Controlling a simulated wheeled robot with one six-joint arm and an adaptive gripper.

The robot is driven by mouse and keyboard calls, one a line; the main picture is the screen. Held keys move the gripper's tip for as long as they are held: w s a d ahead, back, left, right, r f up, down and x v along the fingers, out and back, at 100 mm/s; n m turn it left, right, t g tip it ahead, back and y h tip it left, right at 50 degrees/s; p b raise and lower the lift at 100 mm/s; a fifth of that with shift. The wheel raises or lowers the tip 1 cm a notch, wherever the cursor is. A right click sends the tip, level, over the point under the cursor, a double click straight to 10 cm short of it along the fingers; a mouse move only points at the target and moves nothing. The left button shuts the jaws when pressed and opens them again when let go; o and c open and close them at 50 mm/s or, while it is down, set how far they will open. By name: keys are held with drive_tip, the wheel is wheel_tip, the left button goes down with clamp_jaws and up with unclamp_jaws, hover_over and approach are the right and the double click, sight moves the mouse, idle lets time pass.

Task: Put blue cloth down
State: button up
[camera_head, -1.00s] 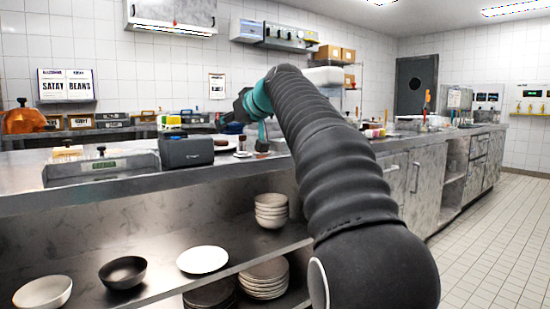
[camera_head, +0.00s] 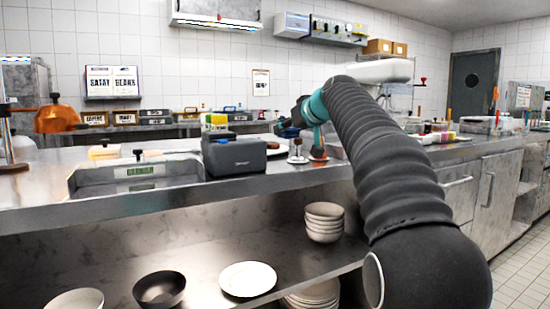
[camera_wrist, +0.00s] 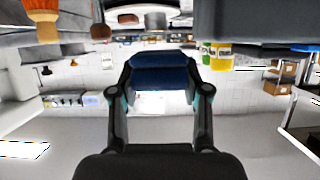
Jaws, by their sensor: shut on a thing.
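The blue cloth (camera_wrist: 160,78) is a dark blue folded pad in the wrist view, between the two fingers of my gripper (camera_wrist: 160,92). The fingers are shut on it and it is held up in the air. In the head view my gripper (camera_head: 287,128) is over the far side of the steel counter (camera_head: 290,181), at the end of my arm. Only a small dark blue bit of the cloth (camera_head: 284,122) shows there. The wrist view is upside down.
A dark grey box (camera_head: 235,157) stands on the counter left of my gripper. A stack of bowls (camera_head: 324,222), a dark bowl (camera_head: 159,289) and a white plate (camera_head: 248,279) are on the shelf underneath.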

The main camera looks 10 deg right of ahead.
hover_over(275, 165)
wheel_tip(275, 165, down, 5)
drive_tip(key=shift+w+a+r+p, duration=0.1)
drive_tip(key=shift+w+r+p, duration=0.05)
drive_tip(key=shift+p, duration=0.25)
drive_tip(key=shift+f+b, duration=0.8)
drive_tip(key=shift+f, duration=1.25)
drive_tip(key=shift+f, duration=0.15)
drive_tip(key=o, duration=1)
drive_tip(key=shift+o, duration=0.2)
drive_tip(key=shift+r, duration=0.2)
drive_tip(key=b+v, duration=0.1)
drive_tip(key=v, duration=1.1)
